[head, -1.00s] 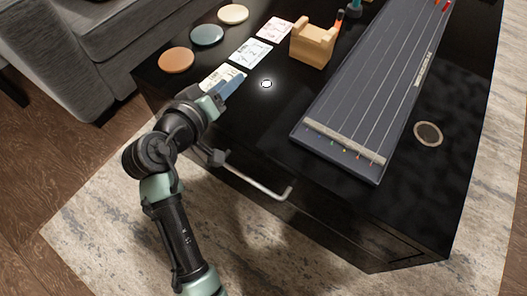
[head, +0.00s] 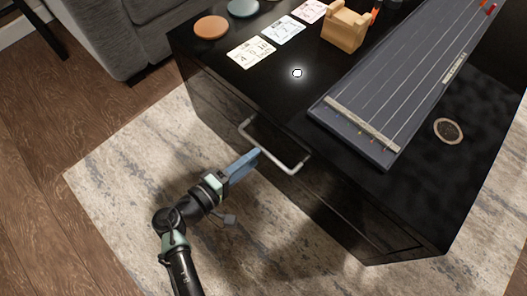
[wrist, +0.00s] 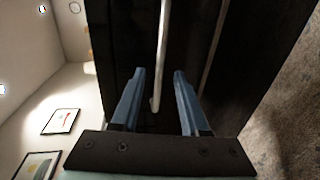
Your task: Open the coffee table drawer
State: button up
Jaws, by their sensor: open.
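The black coffee table (head: 230,98) has a drawer front (head: 222,118) with a silver bar handle (head: 278,158). The drawer looks closed. My gripper (head: 253,157) has blue fingers and is just in front of the handle in the head view, near its middle. In the wrist view my gripper (wrist: 158,75) is open, with the handle (wrist: 160,60) showing between and beyond its two fingers. I cannot tell whether the fingers touch the handle.
A grey sofa (head: 120,40) stands at the left.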

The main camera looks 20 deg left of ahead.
aim_at(263, 149)
jog(key=b+x, duration=0.1)
jog(key=x, duration=0.4)
jog(key=shift+b, duration=0.35)
grip_shut()
dwell(1.1)
